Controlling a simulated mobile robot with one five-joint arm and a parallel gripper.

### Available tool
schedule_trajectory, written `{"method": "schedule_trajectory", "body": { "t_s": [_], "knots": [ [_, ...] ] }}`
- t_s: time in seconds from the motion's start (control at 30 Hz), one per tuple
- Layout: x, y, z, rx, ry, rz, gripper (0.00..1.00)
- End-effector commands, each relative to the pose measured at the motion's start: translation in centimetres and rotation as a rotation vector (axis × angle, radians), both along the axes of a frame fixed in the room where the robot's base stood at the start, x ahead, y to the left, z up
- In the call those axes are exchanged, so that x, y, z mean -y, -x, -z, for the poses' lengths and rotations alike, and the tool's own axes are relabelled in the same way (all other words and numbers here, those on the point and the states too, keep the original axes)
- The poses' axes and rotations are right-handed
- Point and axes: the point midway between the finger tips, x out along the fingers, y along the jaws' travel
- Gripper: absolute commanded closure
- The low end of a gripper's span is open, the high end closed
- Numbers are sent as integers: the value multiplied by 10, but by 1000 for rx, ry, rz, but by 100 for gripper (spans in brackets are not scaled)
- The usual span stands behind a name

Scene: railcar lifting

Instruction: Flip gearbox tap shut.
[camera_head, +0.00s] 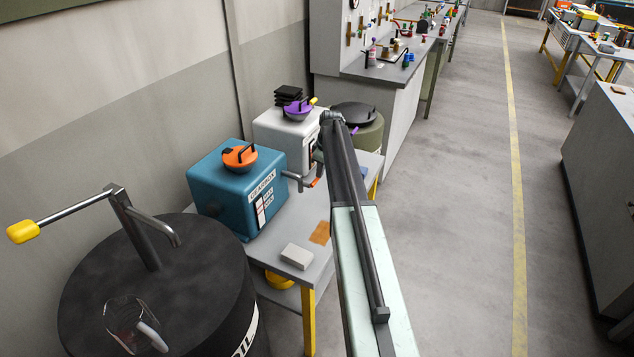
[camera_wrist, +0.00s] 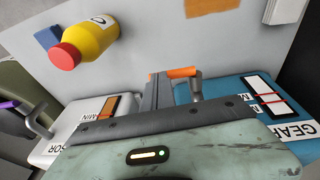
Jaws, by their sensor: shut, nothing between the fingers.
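The gearbox (camera_head: 225,205) is a teal-blue box with an orange lid and a label on its front; its labelled face also shows at the right of the wrist view (camera_wrist: 236,92). Its tap (camera_head: 300,181) is a grey metal spout with an orange lever (camera_wrist: 178,72) sticking out from the front. My gripper (camera_wrist: 158,90) is shut and empty. Its dark fingers are right at the orange lever in the wrist view, partly covering it; I cannot tell whether they touch. In the head view my arm's end (camera_head: 319,150) is just above the tap.
The grey table (camera_head: 290,225) holds a white block (camera_head: 297,256), an orange-brown cloth (camera_head: 320,233) and a white compressor-like box (camera_head: 275,130). A yellow bottle with a red cap (camera_wrist: 88,42) stands near my gripper. A black drum (camera_head: 190,300) with a pump is at front left.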

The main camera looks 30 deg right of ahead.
Motion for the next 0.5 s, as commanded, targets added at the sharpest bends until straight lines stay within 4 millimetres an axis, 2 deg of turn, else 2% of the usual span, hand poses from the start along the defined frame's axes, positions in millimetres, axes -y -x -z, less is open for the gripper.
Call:
{"method": "schedule_trajectory", "body": {
  "t_s": [0.5],
  "knots": [
    [-12,-7,2,3,1,-16,100]
  ]
}}
